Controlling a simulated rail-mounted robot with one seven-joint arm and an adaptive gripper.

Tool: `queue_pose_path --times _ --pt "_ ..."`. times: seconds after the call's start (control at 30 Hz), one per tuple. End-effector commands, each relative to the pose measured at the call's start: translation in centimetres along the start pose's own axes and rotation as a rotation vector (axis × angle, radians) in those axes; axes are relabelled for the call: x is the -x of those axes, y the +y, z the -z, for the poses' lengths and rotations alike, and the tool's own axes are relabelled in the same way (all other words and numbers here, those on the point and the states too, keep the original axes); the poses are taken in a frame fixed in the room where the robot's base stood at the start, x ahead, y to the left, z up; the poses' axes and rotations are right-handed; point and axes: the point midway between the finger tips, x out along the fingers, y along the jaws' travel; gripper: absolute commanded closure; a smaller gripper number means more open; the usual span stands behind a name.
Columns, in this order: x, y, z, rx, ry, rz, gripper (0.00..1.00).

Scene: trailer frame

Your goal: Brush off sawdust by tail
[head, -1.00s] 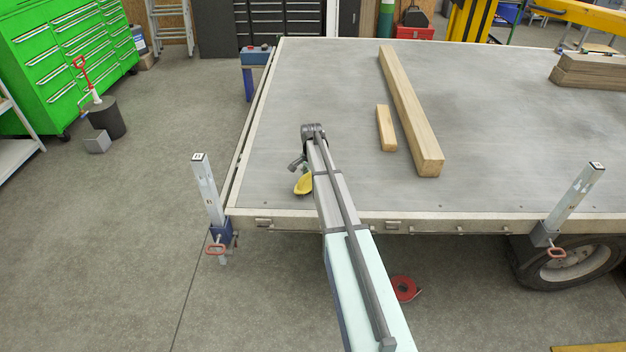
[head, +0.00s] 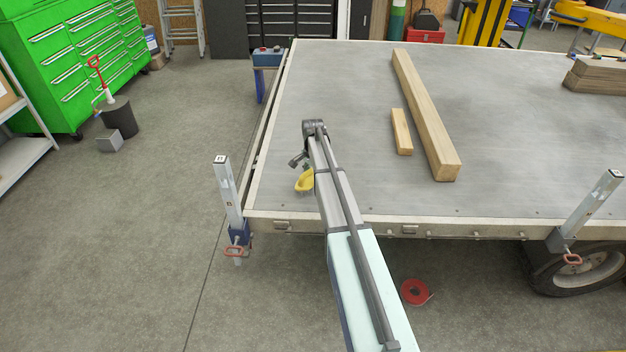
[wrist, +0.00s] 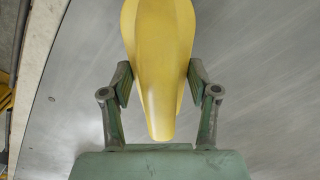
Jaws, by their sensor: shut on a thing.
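My gripper (wrist: 160,84) is shut on a yellow tapered handle (wrist: 158,40), seen in the wrist view with one finger on each side of it. The handle's far end runs out of the top of that view. In the head view a yellow part (head: 305,180) of the held thing shows left of my arm, over the front left part of the grey trailer bed (head: 345,90). My arm hides most of the gripper there. No bristles show, and I cannot tell whether it touches the bed. Faint pale streaks show on the bed, but I cannot make out sawdust for certain.
A long wooden beam (head: 425,115) and a short block (head: 401,132) lie on the bed right of my arm. Stacked boards (head: 598,76) lie at the far right. Upright posts stand at the front left (head: 229,195) and front right (head: 592,212). The bed's left part is clear.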

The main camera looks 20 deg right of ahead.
Motion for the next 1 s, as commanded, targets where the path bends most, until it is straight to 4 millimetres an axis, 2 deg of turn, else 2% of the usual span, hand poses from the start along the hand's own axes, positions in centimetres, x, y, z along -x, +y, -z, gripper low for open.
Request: queue_pose_path --times 0.1,0.5,1.0 --pt "1.4 -0.1 -0.1 0.001 0.001 0.002 0.78" --pt "4.7 -0.2 -0.2 0.004 0.001 0.001 0.78" --pt "5.0 -0.2 -0.3 0.004 0.001 0.001 0.78"
